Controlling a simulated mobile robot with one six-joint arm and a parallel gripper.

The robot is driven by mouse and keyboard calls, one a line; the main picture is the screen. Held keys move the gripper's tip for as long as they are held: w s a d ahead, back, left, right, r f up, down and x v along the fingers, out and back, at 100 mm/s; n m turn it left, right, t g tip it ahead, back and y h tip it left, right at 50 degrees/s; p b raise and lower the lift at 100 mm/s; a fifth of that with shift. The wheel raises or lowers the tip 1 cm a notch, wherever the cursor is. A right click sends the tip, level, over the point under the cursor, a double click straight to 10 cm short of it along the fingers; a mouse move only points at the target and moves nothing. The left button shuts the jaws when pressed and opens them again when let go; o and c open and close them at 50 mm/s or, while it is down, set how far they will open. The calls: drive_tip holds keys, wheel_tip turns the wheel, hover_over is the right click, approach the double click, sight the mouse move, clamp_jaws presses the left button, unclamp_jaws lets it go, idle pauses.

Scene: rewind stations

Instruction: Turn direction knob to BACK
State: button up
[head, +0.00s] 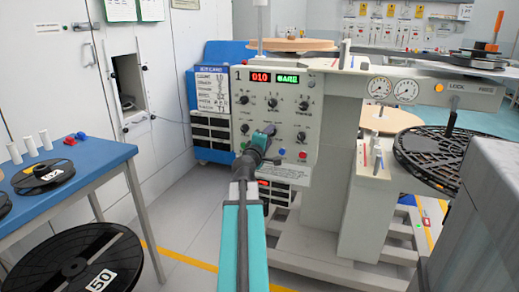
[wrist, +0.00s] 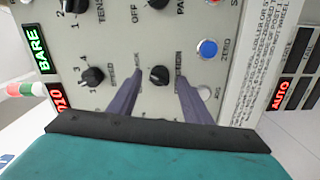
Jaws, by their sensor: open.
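The grey control panel (head: 240,118) of the rewind station carries several black knobs. In the wrist view the black direction knob (wrist: 159,75) sits between the two purple fingers of my gripper (wrist: 158,84), with part of the word DIRECTION printed to its right. My gripper is open, one finger on each side of the knob, with gaps visible; I cannot tell how deep the tips reach. In the head view my gripper (head: 264,134) is at the panel's lower middle and hides the knob. The knob's pointer setting is too small to read surely.
In the wrist view a speed knob (wrist: 92,76) is left of my fingers; a blue ZERO button (wrist: 207,48) and a white button (wrist: 205,93) are close on the right. A blue table (head: 75,172) stands left. A black reel (head: 445,155) sits on the machine's right.

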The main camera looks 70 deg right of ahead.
drive_tip(key=a+b, duration=0.7)
drive_tip(key=shift+s+f, duration=0.15)
drive_tip(key=shift+s, duration=0.1)
idle(0.5)
drive_tip(key=shift+a+b, duration=0.45)
drive_tip(key=shift+b, duration=0.55)
drive_tip(key=a+b, duration=0.4)
drive_tip(key=b, duration=0.3)
drive_tip(key=shift+s+a+b, duration=0.1)
drive_tip(key=shift+a+b, duration=0.1)
drive_tip(key=shift+b, duration=0.1)
